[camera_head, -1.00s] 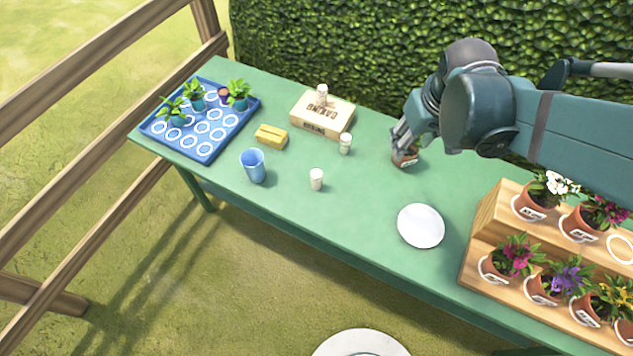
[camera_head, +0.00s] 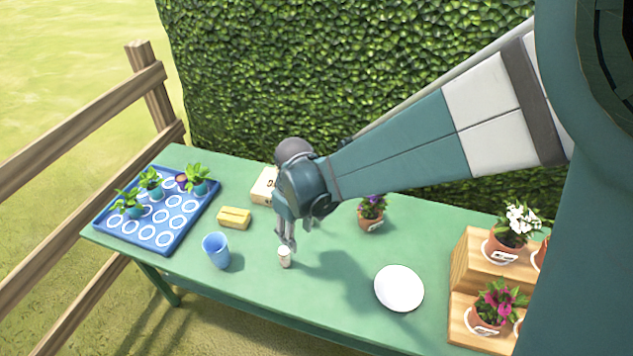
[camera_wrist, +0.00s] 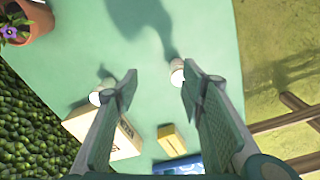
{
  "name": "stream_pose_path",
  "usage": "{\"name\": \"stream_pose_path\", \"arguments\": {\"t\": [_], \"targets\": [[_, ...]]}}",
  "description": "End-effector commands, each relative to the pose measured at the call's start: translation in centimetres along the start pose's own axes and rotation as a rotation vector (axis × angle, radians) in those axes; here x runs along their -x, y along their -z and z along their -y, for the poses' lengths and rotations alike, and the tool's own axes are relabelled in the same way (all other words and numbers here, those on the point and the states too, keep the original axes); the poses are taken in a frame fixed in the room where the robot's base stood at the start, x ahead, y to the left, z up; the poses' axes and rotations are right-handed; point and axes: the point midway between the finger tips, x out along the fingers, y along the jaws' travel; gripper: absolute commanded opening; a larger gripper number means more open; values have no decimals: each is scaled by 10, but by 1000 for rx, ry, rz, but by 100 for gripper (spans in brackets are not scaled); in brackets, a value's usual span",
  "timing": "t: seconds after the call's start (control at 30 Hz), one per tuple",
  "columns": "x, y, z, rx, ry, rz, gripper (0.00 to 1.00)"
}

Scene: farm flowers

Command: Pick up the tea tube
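Several small white cylinders were in the head view, and I cannot tell from their looks which is the tea tube. One pale tube (camera_head: 285,258) stands upright on the green table, just below my gripper (camera_head: 287,242). In the wrist view my gripper (camera_wrist: 160,84) is open with nothing held. That tube (camera_wrist: 177,72) shows there beyond the fingertips, closer to the right finger. A second white tube (camera_wrist: 97,97) is beside the left finger, near the wooden box (camera_wrist: 126,141). In the head view my arm hides it.
A blue cup (camera_head: 216,251) and a yellow block (camera_head: 234,218) stand left of the tube. A white plate (camera_head: 399,288) lies to the right. A potted purple flower (camera_head: 371,212) stands behind. A blue tray (camera_head: 158,243) with plants is far left; a wooden flower stand (camera_head: 468,262) is at right.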

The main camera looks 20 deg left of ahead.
Motion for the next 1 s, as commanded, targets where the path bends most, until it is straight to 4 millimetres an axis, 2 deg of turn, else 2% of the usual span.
{"name": "stream_pose_path", "arguments": {"t": [0.1, 0.3, 0.77, 1.0], "targets": [[-21, 14, 17, 47, 9, 19, 40], [-41, 26, 34, 92, 19, 40, 40], [-46, 28, 38, 104, 22, 45, 40], [-61, 27, 38, 103, 22, 45, 40]]}}
